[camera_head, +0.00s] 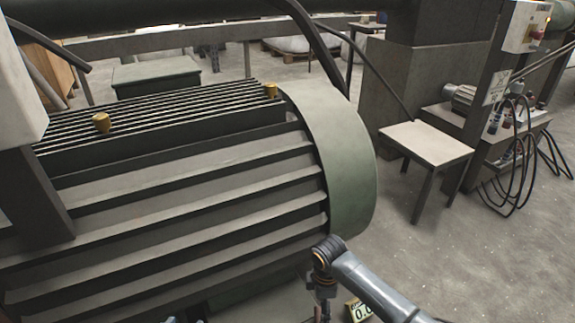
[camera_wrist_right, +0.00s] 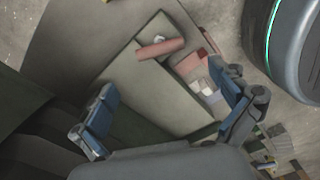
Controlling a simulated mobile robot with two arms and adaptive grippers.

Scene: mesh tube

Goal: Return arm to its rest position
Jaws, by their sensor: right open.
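My right arm (camera_head: 375,290) comes in from the lower right of the head view, in front of the big ribbed machine. Its wrist bends down, and the gripper (camera_head: 322,300) hangs low near the bottom edge, small and partly cut off. In the right wrist view my right gripper (camera_wrist_right: 168,88) is open, its two blue-padded fingers wide apart with nothing held between them. Beyond the fingers is a grey-beige surface with a red cylinder (camera_wrist_right: 161,48) and several small coloured blocks (camera_wrist_right: 200,75). My left gripper is not in view.
The ribbed green-grey machine (camera_head: 170,190) with a curved end cover (camera_head: 345,160) fills the left and middle. A small table (camera_head: 427,141) and cables (camera_head: 515,165) stand right. Bare floor (camera_head: 430,255) lies between.

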